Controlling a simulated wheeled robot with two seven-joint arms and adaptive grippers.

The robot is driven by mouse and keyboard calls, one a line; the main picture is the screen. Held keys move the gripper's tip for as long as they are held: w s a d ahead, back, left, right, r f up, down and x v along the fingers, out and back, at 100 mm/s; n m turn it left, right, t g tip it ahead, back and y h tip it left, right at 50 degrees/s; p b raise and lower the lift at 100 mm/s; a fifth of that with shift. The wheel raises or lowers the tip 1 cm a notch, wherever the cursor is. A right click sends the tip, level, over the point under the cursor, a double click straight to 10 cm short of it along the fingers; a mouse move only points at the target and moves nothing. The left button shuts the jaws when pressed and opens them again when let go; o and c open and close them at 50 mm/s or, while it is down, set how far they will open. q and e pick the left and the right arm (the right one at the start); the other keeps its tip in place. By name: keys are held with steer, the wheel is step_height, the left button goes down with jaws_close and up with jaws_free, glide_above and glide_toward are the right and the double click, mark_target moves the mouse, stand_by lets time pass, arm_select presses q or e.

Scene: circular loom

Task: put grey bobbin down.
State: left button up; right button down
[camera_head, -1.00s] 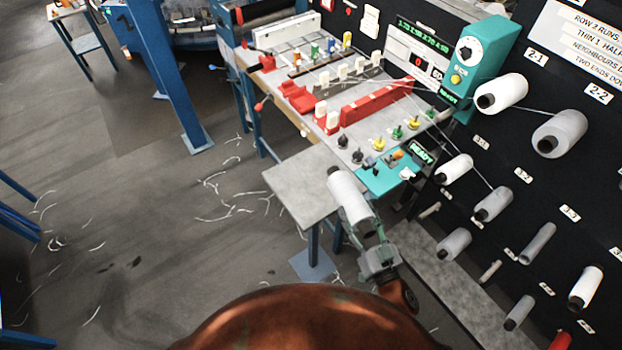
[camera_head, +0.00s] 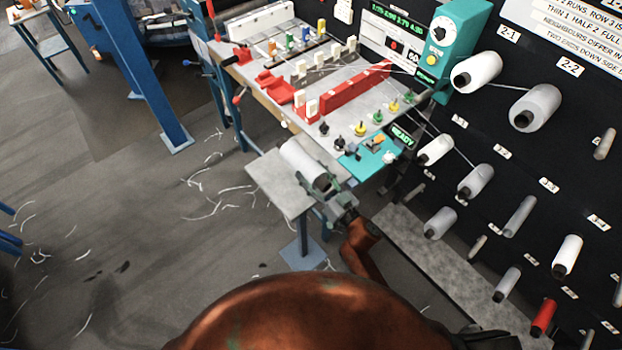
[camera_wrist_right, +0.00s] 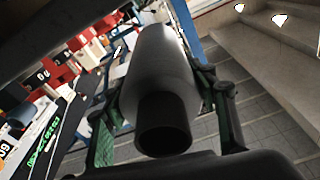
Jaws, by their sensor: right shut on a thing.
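The grey bobbin (camera_head: 304,163) is in my right gripper (camera_head: 326,192) in the head view, over the small grey side table (camera_head: 266,178). I cannot tell whether it touches the table top. In the right wrist view the bobbin (camera_wrist_right: 160,80) lies lengthwise between the two green-padded fingers, its dark core end (camera_wrist_right: 163,124) towards the camera. The right gripper is shut on it. My left gripper is not in view.
Behind the side table stands the loom bench (camera_head: 290,95) with red blocks and coloured pegs. A teal plate (camera_head: 368,160) is just right of the bobbin. The black creel board (camera_head: 480,130) with several bobbins fills the right side.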

steer(key=shift+w+a+f, duration=0.1)
steer(key=shift+w+f, duration=0.3)
steer(key=shift+w+f+b, duration=0.15)
steer(key=shift+f+b, duration=0.3)
steer(key=shift+f, duration=1.2)
steer(key=shift+f, duration=0.15)
steer(key=c, duration=0.8)
jaws_free()
steer(key=shift+f, duration=0.1)
